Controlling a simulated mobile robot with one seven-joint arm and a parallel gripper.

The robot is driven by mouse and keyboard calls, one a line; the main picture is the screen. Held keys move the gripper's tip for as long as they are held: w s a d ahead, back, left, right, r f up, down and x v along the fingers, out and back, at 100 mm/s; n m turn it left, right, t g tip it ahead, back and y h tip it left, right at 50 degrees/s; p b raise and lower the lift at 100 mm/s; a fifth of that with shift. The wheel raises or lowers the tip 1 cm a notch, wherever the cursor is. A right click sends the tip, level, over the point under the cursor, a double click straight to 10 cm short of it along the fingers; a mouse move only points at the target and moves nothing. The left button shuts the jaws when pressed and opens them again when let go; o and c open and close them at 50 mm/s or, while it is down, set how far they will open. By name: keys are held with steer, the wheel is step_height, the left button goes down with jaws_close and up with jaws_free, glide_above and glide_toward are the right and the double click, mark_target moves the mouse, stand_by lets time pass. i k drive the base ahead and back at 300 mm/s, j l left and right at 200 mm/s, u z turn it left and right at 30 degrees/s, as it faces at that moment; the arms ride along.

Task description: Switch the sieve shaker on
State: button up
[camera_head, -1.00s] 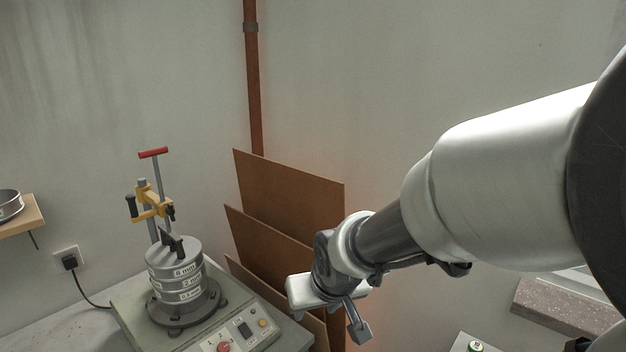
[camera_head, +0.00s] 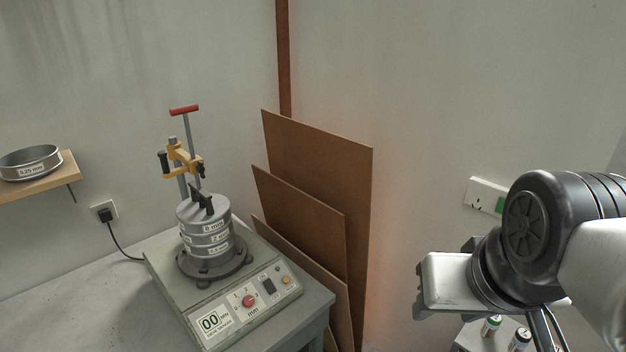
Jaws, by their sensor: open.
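The sieve shaker (camera_head: 160,268) stands on the bench at left, with a stack of labelled sieves (camera_head: 206,228) clamped on its grey-green base. I cannot make out the switch position. My gripper (camera_head: 446,280) is at the right, well apart from the shaker and its panel. It is open; its fingers are mostly hidden by the hand, and nothing shows held.
A black plug in the left wall socket (camera_head: 104,211) has a cable running toward the shaker. Brown boards (camera_head: 318,160) lean beside the bench. A wall socket (camera_head: 484,194) with a green part and small cylinders (camera_head: 491,326) are near my arm. A shelf (camera_head: 40,185) holds another sieve.

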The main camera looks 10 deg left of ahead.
mark_target(269, 284)
steer(key=u, duration=0.95)
steer(key=k+j+z, duration=0.25)
steer(key=j, duration=0.25)
steer(key=i+u, duration=0.3)
steer(key=i, duration=0.3)
steer(key=j+z, duration=0.1)
